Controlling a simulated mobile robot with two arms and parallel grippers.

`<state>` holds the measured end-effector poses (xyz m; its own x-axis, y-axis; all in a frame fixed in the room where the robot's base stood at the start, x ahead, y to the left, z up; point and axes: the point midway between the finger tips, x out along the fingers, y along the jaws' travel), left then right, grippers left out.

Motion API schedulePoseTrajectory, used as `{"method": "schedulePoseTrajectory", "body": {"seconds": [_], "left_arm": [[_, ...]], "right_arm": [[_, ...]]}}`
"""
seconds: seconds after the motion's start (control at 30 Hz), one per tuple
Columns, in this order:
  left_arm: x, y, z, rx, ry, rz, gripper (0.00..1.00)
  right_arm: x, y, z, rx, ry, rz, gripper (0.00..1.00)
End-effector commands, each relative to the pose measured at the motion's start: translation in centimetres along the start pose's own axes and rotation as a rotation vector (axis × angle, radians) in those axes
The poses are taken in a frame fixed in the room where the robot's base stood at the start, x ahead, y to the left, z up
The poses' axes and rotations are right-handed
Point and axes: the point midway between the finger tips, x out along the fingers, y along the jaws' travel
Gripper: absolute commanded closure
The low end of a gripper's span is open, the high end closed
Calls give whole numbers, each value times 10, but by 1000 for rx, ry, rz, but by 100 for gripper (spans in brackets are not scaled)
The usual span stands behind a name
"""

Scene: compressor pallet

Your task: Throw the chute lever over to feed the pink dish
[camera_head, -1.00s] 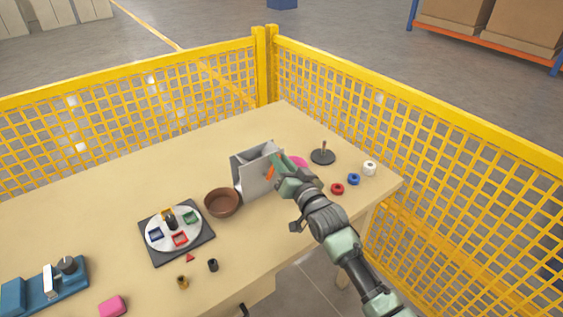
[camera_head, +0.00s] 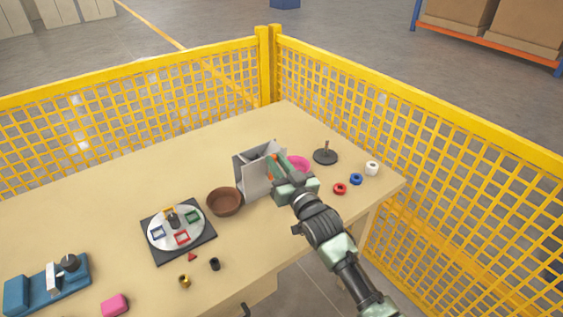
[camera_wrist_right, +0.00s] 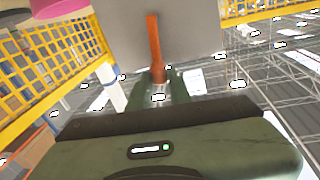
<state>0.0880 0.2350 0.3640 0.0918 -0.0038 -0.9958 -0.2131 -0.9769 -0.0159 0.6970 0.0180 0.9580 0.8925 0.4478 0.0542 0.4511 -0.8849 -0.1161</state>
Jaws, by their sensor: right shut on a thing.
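The grey chute box (camera_head: 258,178) stands on the table, with its orange lever (camera_head: 269,168) on the side facing my right arm. My right gripper (camera_head: 274,165) is at that side, shut on the lever. In the right wrist view the orange lever (camera_wrist_right: 153,45) runs down in front of a grey panel, its end between my fingers (camera_wrist_right: 158,88). The pink dish (camera_head: 299,163) is just right of the chute, partly hidden by my gripper. A brown bowl (camera_head: 224,201) sits on the chute's left. My left gripper is not in view.
A dark peg stand (camera_head: 325,157) and red, blue and white rings (camera_head: 356,179) lie to the right. A round sorter plate (camera_head: 175,229) and a blue fixture (camera_head: 45,283) are at the left. Yellow mesh fencing (camera_head: 420,132) borders the table. The table's back left is clear.

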Motion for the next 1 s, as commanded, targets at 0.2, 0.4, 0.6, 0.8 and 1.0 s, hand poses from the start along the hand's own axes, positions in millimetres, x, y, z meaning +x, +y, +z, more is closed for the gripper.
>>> {"method": "schedulePoseTrajectory", "body": {"seconds": [0.2,0.4,0.6,0.8,1.0], "left_arm": [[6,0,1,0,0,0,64],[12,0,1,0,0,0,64],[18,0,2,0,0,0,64],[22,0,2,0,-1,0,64],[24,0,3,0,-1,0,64]], "right_arm": [[-3,-14,5,-202,28,-14,100],[-5,-25,9,-376,56,-27,100],[-7,-34,13,-513,78,-37,100],[-8,-39,16,-605,92,-43,100],[-8,-41,17,-651,99,-46,100]]}}
